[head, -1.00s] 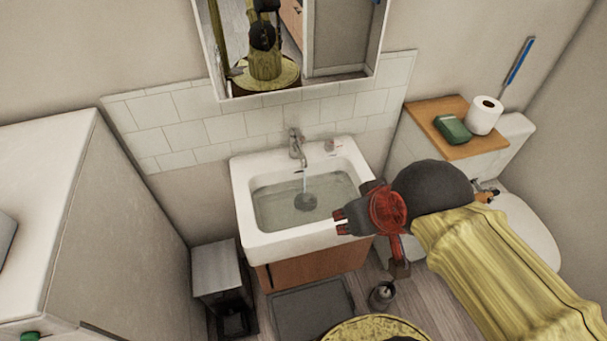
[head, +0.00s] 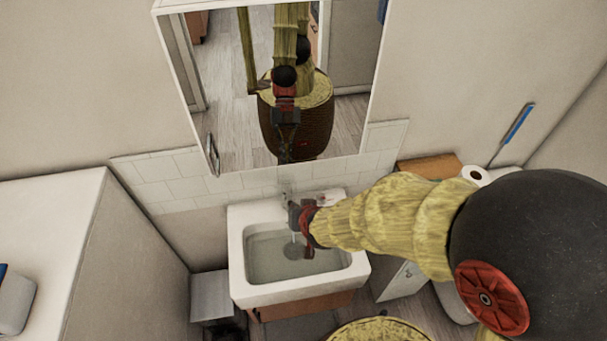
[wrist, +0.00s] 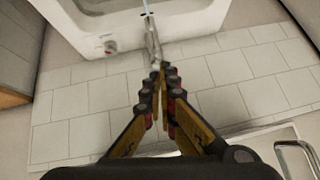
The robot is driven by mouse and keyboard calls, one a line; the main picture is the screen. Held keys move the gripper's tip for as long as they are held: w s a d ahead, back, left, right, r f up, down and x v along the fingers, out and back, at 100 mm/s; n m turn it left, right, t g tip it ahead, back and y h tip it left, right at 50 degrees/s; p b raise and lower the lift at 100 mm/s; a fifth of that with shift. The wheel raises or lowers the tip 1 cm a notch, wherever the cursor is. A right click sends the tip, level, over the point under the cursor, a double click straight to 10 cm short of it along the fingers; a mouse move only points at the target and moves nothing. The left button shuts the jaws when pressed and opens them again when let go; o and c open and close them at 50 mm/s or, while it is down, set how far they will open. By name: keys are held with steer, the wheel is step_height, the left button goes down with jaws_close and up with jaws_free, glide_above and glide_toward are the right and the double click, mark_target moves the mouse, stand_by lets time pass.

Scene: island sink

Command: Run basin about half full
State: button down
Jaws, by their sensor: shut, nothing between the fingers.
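The white basin (head: 238,275) holds clear water (head: 275,268) over its floor, with the dark drain showing through. I cannot tell the exact depth. The faucet (head: 286,190) stands at the basin's back edge and is mostly hidden behind my gripper in the head view. A thin stream seems to fall below it. In the wrist view the faucet (wrist: 152,42) lies just beyond my fingertips. My gripper (wrist: 161,74) is shut and empty, its tips at or very near the faucet; I cannot tell whether they touch. It also shows in the head view (head: 292,214).
A mirror cabinet (head: 225,90) hangs close above the faucet. White tiles (head: 165,185) line the wall. A tall white cabinet (head: 50,225) stands at left. A toilet paper roll (head: 475,175) sits at right, partly hidden by my arm.

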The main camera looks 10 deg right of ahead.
steer(key=w+d+r+t, duration=0.2)
steer(key=w+r+t, duration=0.1)
steer(key=w+r, duration=0.15)
steer(key=b, duration=0.1)
glide_above(288, 195)
steer(key=d, duration=0.2)
step_height(288, 195, down, 6)
steer(key=f, duration=0.2)
steer(key=s+f, duration=0.1)
steer(key=shift+a+f+m+h, duration=0.2)
steer(key=shift+a+m+h, duration=0.05)
steer(key=shift+m+h, duration=0.05)
steer(key=shift+f, duration=0.1)
steer(key=s+f+b, duration=0.2)
steer(key=b, duration=0.1)
steer(key=shift+f, duration=0.1)
